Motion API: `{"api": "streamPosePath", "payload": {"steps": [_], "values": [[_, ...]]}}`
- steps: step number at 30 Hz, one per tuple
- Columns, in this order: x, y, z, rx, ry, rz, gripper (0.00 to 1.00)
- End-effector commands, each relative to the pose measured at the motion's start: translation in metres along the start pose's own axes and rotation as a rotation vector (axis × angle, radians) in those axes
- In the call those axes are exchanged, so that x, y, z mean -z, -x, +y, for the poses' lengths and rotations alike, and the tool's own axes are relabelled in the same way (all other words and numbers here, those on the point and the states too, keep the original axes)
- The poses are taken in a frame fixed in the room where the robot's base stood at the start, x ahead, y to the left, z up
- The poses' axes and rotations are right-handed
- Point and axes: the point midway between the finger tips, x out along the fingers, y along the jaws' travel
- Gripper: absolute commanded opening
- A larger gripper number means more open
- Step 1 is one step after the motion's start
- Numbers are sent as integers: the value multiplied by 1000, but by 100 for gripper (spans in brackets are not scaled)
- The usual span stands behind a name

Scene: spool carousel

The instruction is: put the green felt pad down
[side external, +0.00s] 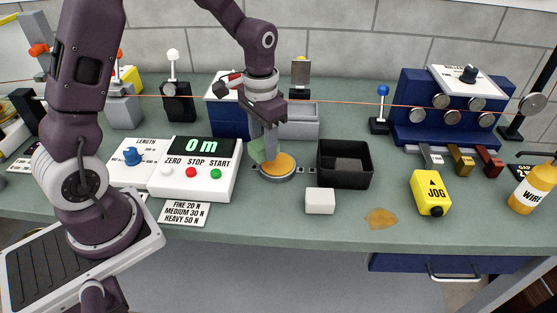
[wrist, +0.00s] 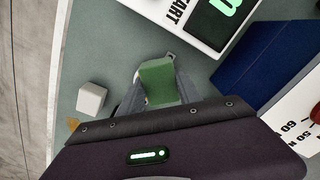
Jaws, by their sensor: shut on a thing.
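The green felt pad (side external: 258,152) is in my gripper (side external: 267,148), which is shut on it just above the left side of an orange disc (side external: 282,163) in a round grey holder. Whether the pad touches the disc I cannot tell. In the wrist view the pad (wrist: 158,82) shows as a tilted green sheet between the two grey fingers of my gripper (wrist: 156,92). The pad's lower end and the disc are hidden there.
A black open tray (side external: 345,178) stands right of the disc, and a white block (side external: 320,201) in front. The control box (side external: 196,168) reading 0 m is on the left. A yellow JOG box (side external: 430,194) and an orange leaf-like piece (side external: 381,219) lie further right. Bare green bench (side external: 275,222) shows in front.

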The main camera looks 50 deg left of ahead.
Motion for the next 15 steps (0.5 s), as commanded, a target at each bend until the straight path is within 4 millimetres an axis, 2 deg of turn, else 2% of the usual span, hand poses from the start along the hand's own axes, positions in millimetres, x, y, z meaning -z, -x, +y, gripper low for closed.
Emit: {"api": "streamPosePath", "payload": {"steps": [2,5,10,15], "values": [[0,-2,-4,1,92,1,8],[13,1,-12,3,265,2,8],[53,21,-30,4,699,5,8],[89,42,-48,2,883,5,8]]}}
